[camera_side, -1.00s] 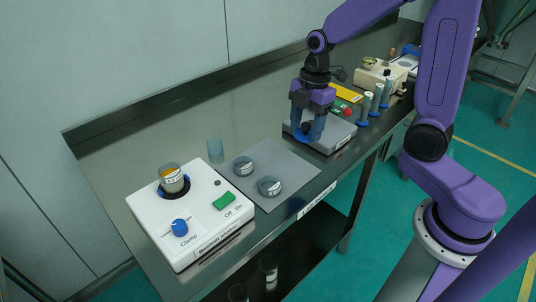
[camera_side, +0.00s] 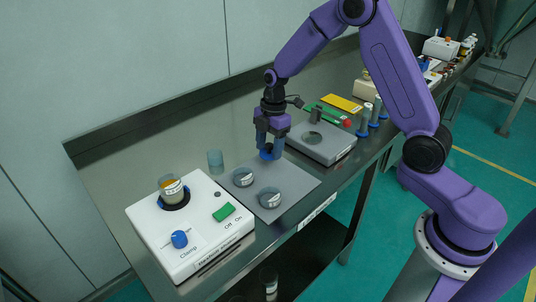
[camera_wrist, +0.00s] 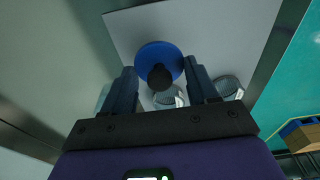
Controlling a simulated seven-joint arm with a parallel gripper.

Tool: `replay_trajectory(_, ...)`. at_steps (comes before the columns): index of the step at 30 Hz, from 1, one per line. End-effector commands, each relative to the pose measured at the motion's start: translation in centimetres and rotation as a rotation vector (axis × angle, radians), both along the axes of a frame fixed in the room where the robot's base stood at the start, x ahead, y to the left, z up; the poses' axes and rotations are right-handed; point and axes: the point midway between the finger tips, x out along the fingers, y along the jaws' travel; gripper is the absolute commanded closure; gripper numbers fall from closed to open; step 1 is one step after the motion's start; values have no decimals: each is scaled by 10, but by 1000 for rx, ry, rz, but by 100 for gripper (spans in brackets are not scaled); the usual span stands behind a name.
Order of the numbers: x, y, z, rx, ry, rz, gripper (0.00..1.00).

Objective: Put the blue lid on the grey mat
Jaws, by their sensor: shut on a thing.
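The blue lid (camera_side: 267,153) is a round blue disc. In the wrist view the blue lid (camera_wrist: 159,58) shows a dark knob in its middle, between the two fingers. My gripper (camera_side: 269,143) is shut on the lid by its knob and holds it over the back part of the grey mat (camera_side: 295,178). The mat also fills much of the upper wrist view (camera_wrist: 230,30). I cannot tell whether the lid touches the mat or hangs just above it.
Two sieve cups (camera_side: 243,177) (camera_side: 269,198) stand on the mat, in front of the lid. A clear beaker (camera_side: 216,161) stands left of the mat. The white shaker (camera_side: 190,230) holds a cup (camera_side: 172,189). A grey balance-like device (camera_side: 322,141) stands to the right.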

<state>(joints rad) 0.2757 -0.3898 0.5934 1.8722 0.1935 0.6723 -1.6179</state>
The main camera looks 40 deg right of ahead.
Motion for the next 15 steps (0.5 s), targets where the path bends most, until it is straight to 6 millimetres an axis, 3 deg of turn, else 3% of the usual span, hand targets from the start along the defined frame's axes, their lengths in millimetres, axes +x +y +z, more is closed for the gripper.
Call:
replay_trajectory(9, 5, 0, -34, 0, 1, 0, 76)
replay_trajectory(15, 5, 0, -36, 0, -2, 0, 76)
